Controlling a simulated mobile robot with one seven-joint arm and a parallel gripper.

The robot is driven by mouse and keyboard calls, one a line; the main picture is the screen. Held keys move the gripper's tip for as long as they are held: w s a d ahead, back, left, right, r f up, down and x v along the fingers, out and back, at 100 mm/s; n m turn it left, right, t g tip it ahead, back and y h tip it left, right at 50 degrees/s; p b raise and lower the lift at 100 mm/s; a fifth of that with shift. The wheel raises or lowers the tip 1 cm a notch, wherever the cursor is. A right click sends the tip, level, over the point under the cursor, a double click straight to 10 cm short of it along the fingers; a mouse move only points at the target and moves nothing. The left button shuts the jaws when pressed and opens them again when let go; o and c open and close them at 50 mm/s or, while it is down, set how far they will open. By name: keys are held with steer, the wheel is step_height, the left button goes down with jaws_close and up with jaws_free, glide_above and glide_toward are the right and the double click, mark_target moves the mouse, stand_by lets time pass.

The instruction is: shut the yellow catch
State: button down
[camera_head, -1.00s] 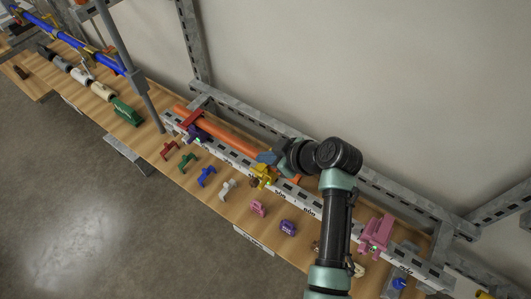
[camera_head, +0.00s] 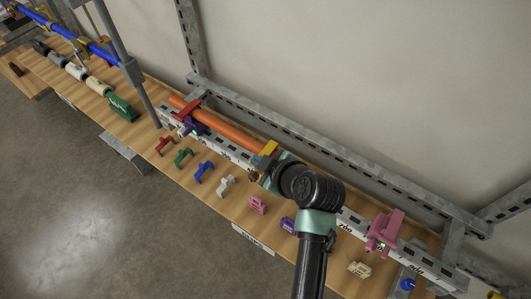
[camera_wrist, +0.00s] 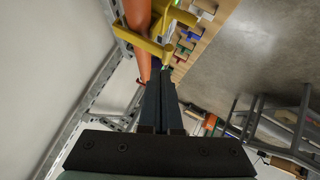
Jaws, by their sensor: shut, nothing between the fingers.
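The yellow catch (camera_head: 268,147) is at the orange pipe (camera_head: 226,132) on the slotted rail, and my gripper and wrist partly hide it in the head view. In the wrist view the yellow catch (camera_wrist: 146,42) has a bar lying across the orange pipe (camera_wrist: 138,14), with more of its body to the right. My gripper (camera_wrist: 161,71) is shut and empty. Its fingertips are close to the end of the yellow bar; I cannot tell whether they touch. In the head view my gripper (camera_head: 258,161) is beside the catch, mostly behind my wrist.
A red clamp (camera_head: 188,110) and a purple one (camera_head: 193,126) sit at the pipe's left part. A pink clamp (camera_head: 384,232) stands on the rail at right. Several small coloured clips, including a blue one (camera_head: 204,171), line the wooden bench front. The wall is close behind.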

steer(key=shift+s+a+f+t+b, duration=0.1)
steer(key=shift+f+t+b, duration=0.05)
steer(key=shift+f+b, duration=0.2)
steer(key=shift+s+a+f+t+b, duration=0.1)
steer(key=shift+f+t+b, duration=0.05)
steer(key=shift+f+b, duration=0.2)
steer(key=shift+s+f+b, duration=0.15)
steer(key=shift+f+b, duration=0.1)
steer(key=shift+b, duration=0.1)
steer(key=shift+r, duration=0.1)
